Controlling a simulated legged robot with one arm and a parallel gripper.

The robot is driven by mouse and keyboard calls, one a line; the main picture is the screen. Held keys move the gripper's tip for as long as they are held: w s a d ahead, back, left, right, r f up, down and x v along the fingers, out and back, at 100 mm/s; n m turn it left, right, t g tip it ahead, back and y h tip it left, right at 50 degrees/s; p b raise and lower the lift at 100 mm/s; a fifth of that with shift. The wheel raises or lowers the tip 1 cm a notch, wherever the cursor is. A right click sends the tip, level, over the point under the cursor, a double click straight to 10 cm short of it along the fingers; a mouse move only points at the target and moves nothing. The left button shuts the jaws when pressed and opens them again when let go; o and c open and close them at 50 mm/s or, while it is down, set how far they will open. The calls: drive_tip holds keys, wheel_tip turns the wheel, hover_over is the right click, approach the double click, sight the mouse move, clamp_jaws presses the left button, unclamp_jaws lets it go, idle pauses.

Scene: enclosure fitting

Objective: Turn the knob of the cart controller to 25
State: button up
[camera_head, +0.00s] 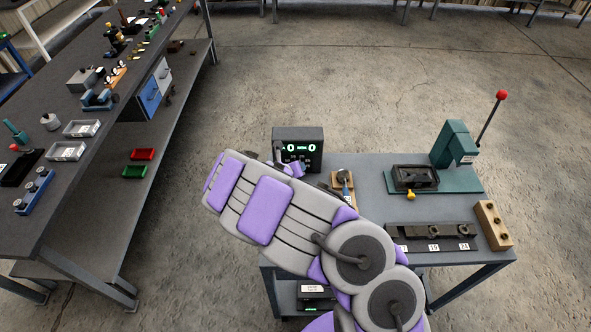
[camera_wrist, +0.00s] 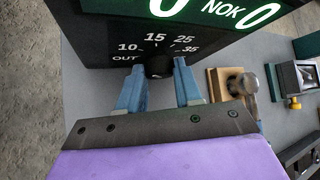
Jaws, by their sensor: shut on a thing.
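The cart controller (camera_head: 288,133) is a dark box with a green lit display at the back left of the cart. In the wrist view its dark front panel (camera_wrist: 100,38) shows a scale marked OUT, 10, 15, 25 and 35. The black knob (camera_wrist: 159,66) sits below that scale, partly hidden between my fingers. My gripper (camera_wrist: 159,88) has two blue fingers, one on each side of the knob, and is shut on it. In the head view my gripper (camera_head: 294,168) is at the controller's front, partly covered by my arm. I cannot tell which mark the knob points to.
The cart top (camera_head: 372,178) also carries a wooden block with a knob-like part (camera_head: 343,181), a green press (camera_head: 453,150) with a red-tipped lever, a numbered rack (camera_head: 433,238) and a wooden block with holes (camera_head: 493,224). A long workbench (camera_head: 75,190) stands left, with floor between.

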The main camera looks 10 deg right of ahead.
drive_tip(key=shift+a+f, duration=0.1)
drive_tip(key=o, duration=1)
drive_tip(key=shift+a, duration=0.1)
drive_tip(key=shift+o, duration=0.2)
drive_tip(key=shift+s+r, duration=0.15)
drive_tip(key=shift+r, duration=0.1)
drive_tip(key=p+v, duration=0.4)
drive_tip(key=v, duration=1.2)
drive_tip(key=shift+s+a, duration=0.25)
drive_tip(key=shift+a, duration=0.15)
drive_tip(key=shift+r, duration=0.1)
